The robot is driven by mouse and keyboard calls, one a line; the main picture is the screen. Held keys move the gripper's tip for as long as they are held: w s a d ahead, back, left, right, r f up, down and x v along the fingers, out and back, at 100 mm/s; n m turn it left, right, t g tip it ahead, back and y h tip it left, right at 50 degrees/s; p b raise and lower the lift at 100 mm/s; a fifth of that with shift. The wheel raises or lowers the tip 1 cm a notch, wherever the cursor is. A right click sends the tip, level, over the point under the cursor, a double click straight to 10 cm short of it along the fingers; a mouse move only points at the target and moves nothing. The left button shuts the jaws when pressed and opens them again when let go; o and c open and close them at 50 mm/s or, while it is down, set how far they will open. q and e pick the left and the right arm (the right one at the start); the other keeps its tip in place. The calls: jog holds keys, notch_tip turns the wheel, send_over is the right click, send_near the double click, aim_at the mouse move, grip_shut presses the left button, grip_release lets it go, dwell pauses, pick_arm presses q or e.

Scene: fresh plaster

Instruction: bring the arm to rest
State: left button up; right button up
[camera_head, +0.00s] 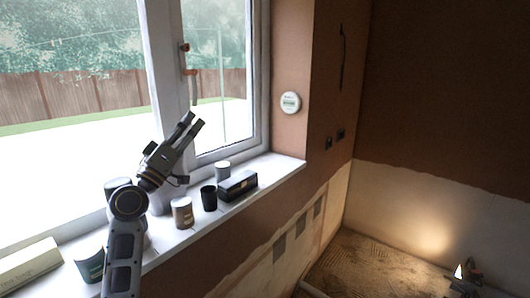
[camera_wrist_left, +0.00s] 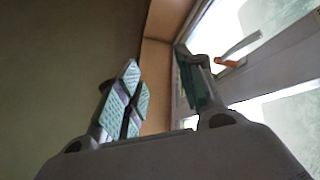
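My left arm comes up from the bottom left in the head view, in front of the window sill. My left gripper (camera_head: 194,121) is raised above the sill, in front of the window frame, with its fingers pointing up and to the right. In the left wrist view the two fingers of the gripper (camera_wrist_left: 158,88) stand apart with nothing between them. The gripper is open and empty and appears clear of the things on the sill. My right gripper is not in view.
The white sill (camera_head: 272,176) carries a black box (camera_head: 237,186), a black cup (camera_head: 209,198), a brown-labelled can (camera_head: 183,213), a dark can (camera_head: 90,265) and a long pale box (camera_head: 28,266). An orange window handle (camera_wrist_left: 230,63) is beyond the fingers. Small items lie on the floor at right.

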pick_arm(q)
jog(key=s+d+f+m+g+y, duration=0.1)
jog(key=s+d+f+g+y, duration=0.15)
jog(key=f, duration=0.95)
jog(key=s+d+f+m+g+y, duration=0.1)
jog(key=s+f+g, duration=0.25)
jog(key=f, duration=0.85)
jog(key=s+d+f+m+g+y, duration=0.15)
jog(key=f+g, duration=0.25)
jog(key=f, duration=0.7)
jog(key=s+a+f+g+y, duration=0.4)
jog(key=s+f, duration=0.6)
jog(key=s, duration=0.2)
jog(key=s+a+f+g+y, duration=0.4)
jog(key=s+f, duration=0.6)
jog(key=s, duration=0.2)
notch_tip(320, 180, down, 33)
jog(key=s+g, duration=0.1)
jog(key=s, duration=0.2)
jog(key=s+a+f, duration=0.2)
jog(key=s+f, duration=0.7)
jog(key=s, duration=0.2)
jog(key=s+a+f+g, duration=0.1)
jog(key=s+f, duration=0.9)
jog(key=s, duration=0.1)
jog(key=shift+a+f, duration=0.3)
jog(key=shift+a, duration=0.05)
